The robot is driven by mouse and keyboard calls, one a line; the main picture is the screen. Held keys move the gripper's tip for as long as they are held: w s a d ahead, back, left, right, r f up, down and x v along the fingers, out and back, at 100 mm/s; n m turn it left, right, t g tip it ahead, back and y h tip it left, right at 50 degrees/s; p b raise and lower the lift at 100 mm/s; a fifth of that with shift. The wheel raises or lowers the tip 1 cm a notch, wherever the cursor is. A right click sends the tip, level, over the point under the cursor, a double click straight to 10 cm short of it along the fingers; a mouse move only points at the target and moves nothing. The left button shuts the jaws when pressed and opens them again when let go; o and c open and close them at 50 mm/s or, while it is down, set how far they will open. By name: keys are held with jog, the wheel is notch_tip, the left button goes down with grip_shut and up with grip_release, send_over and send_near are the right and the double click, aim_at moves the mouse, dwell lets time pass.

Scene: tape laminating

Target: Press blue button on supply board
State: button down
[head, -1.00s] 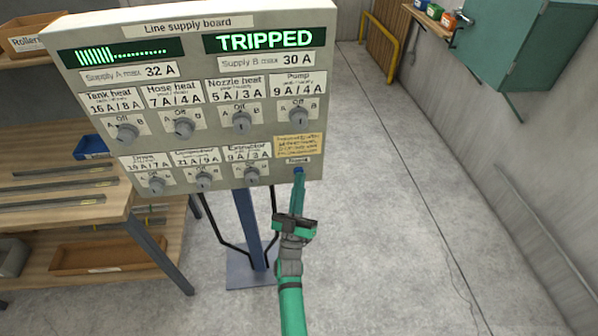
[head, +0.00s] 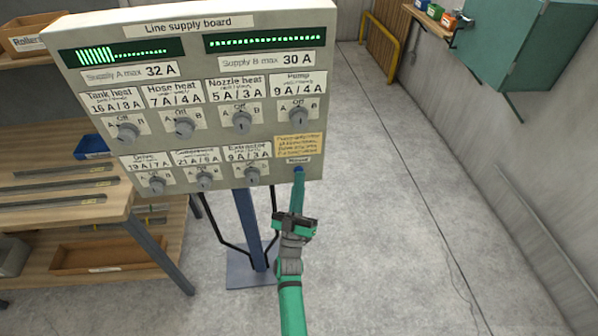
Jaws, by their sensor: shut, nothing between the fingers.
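The grey line supply board (head: 105,142) stands upright on a blue post, facing me. The blue button (head: 298,170) is at its lower right, under a small label and a yellow note (head: 299,146). My gripper (head: 298,184) is shut and empty, with its tips at the button from below; they partly cover it, and I cannot tell whether they touch it. The Supply B display (head: 265,41) shows a row of small green marks. The Supply A display (head: 124,53) shows several tall green bars and then dots.
Rotary knobs sit close by on the board, the extractor knob (head: 252,176) just left of my gripper and the pump knob (head: 298,116) above. A wooden workbench (head: 125,205) with metal strips is at left. The floor at right is clear.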

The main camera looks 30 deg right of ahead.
jog(key=shift+s+a, duration=0.25)
jog(key=shift+s, duration=0.45)
jog(key=shift+s+a, duration=0.25)
jog(key=shift+s, duration=0.55)
jog(key=shift+s+a, duration=0.3)
jog(key=shift+s, duration=0.5)
jog(key=shift+s+a, duration=0.25)
jog(key=shift+s, duration=0.55)
jog(key=s+a+f+n+y, duration=0.2)
jog(key=s+a+f+y, duration=0.3)
jog(key=s+a, duration=0.2)
jog(key=s+a+f+n+y, duration=0.1)
jog(key=s+a+f+y, duration=0.35)
jog(key=s+a, duration=0.3)
jog(key=s+a+r+g+y, duration=0.1)
jog(key=s+a+g+y, duration=0.2)
jog(key=s, duration=0.6)
jog(key=s+a+g+y, duration=0.3)
jog(key=s+a, duration=0.3)
jog(key=s, duration=0.4)
jog(key=shift+s+r, duration=0.3)
jog(key=shift+r, duration=0.05)
jog(key=c, duration=2.5)
grip_release()
